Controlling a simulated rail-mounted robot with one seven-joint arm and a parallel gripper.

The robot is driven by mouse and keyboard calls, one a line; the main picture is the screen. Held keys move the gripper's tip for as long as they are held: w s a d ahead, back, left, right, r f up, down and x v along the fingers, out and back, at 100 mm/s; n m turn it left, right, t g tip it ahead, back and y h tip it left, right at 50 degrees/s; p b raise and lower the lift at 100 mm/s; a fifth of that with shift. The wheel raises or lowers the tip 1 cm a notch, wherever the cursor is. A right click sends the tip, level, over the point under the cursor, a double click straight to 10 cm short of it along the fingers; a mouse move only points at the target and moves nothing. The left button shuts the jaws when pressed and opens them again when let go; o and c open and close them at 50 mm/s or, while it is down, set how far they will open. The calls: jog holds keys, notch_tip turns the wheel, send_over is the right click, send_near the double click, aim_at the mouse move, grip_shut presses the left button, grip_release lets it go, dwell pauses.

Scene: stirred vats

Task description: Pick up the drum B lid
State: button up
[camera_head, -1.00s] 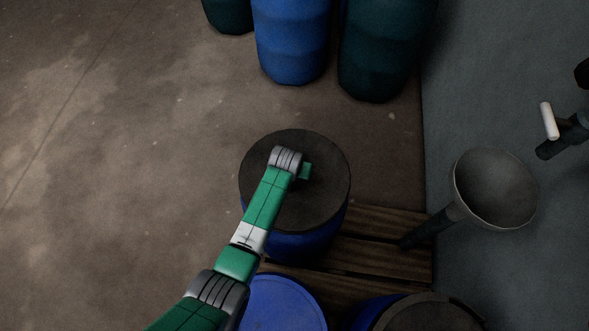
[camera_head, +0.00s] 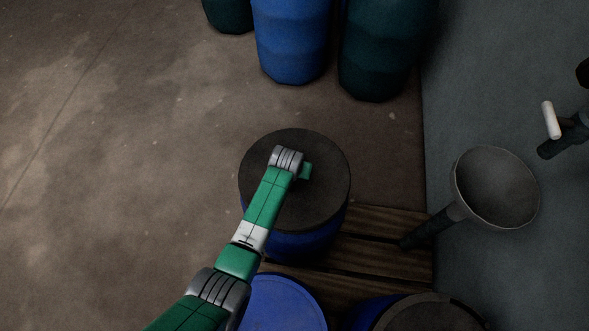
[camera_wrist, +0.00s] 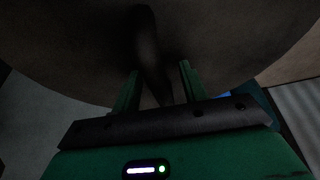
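A dark round lid (camera_head: 325,200) sits on a blue drum (camera_head: 305,246) on the pallet; no label is visible, so I cannot read whether it is drum B. My gripper (camera_head: 306,171) is over the middle of this lid, mostly hidden behind my wrist. In the wrist view the lid's dark underlit surface (camera_wrist: 225,35) fills the top. A dark handle-like bar (camera_wrist: 147,45) on it runs down between the two green fingers of my gripper (camera_wrist: 159,68). The fingers are apart, with gaps visible on both sides of the bar.
A wooden pallet (camera_head: 385,256) lies under the drum. A blue-topped drum (camera_head: 282,305) and a dark-topped one (camera_head: 430,315) stand in front. A grey funnel (camera_head: 495,188) stands out from the right wall. Several drums, one a blue drum (camera_head: 292,40), stand behind. The left floor is clear.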

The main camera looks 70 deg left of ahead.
grip_shut()
dwell(1.3)
